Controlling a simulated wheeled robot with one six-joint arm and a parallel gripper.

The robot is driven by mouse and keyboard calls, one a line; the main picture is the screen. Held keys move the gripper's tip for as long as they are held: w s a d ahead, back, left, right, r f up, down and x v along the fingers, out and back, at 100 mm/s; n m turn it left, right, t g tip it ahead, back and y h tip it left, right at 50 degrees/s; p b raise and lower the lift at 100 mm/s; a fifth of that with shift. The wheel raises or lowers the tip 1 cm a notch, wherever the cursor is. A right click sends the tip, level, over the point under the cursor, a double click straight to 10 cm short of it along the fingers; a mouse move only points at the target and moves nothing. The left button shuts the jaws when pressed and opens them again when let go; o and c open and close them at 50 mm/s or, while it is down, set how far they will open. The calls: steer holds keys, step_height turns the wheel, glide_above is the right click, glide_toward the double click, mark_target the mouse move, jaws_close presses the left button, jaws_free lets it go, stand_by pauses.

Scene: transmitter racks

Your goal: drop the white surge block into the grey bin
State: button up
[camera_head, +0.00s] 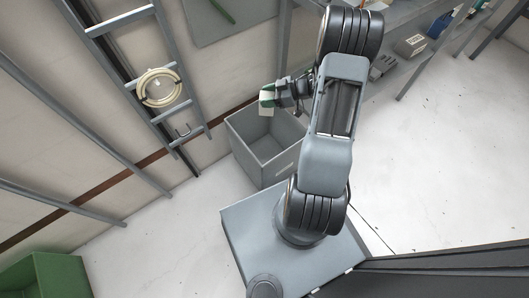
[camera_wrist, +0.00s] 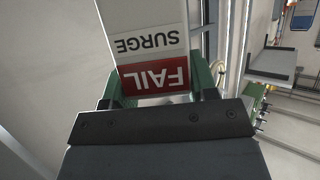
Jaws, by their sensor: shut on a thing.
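The white surge block (camera_wrist: 143,22) fills the top middle of the wrist view, with a "SURGE" label and a red "FAIL" label that read upside down. My gripper (camera_wrist: 157,88) is shut on it, with a green finger on each side. In the head view the white block (camera_head: 266,104) shows at the end of my gripper (camera_head: 276,95), above the far left part of the grey bin (camera_head: 254,172). The bin stands on the floor by the wall, open at the top. Its inside looks empty where I can see it; my arm hides part of its right side.
A ladder-like rack (camera_head: 149,65) with a coiled cream cable (camera_head: 158,87) stands at the wall left of the bin. A green bin (camera_head: 45,277) sits at the lower left. A grey shelf (camera_head: 397,14) with a small box (camera_head: 410,45) is at upper right.

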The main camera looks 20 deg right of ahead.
steer(key=shift+f+b, duration=3.05)
steer(key=shift+b, duration=0.75)
steer(key=o, duration=1.1)
steer(key=shift+d+r, duration=0.1)
